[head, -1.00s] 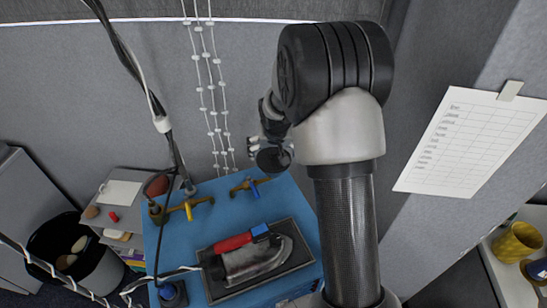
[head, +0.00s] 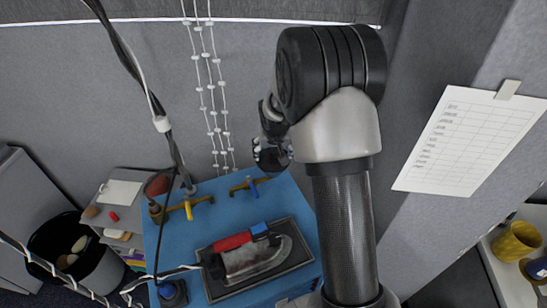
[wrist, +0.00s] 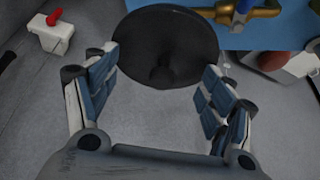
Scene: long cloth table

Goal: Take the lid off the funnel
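A dark, round lid-like disc (wrist: 165,35) with a small central knob shows in the wrist view, just past my fingertips. I take it for the lid. My gripper (wrist: 160,68) is open, one finger on each side of the disc's near part. I cannot tell whether the fingertips touch its rim. In the head view my gripper (head: 271,157) hangs beyond the blue table's far edge, small and partly hidden by the dark shape there. The funnel cannot be made out under the disc.
The blue table (head: 185,255) carries an iron-like tool (head: 255,262) on a dark tray and brass pipes with a yellow valve (head: 188,209) and a blue valve (head: 253,188). Beaded cords (head: 215,100) hang near my gripper. A white container (wrist: 50,35) with a red part shows in the wrist view.

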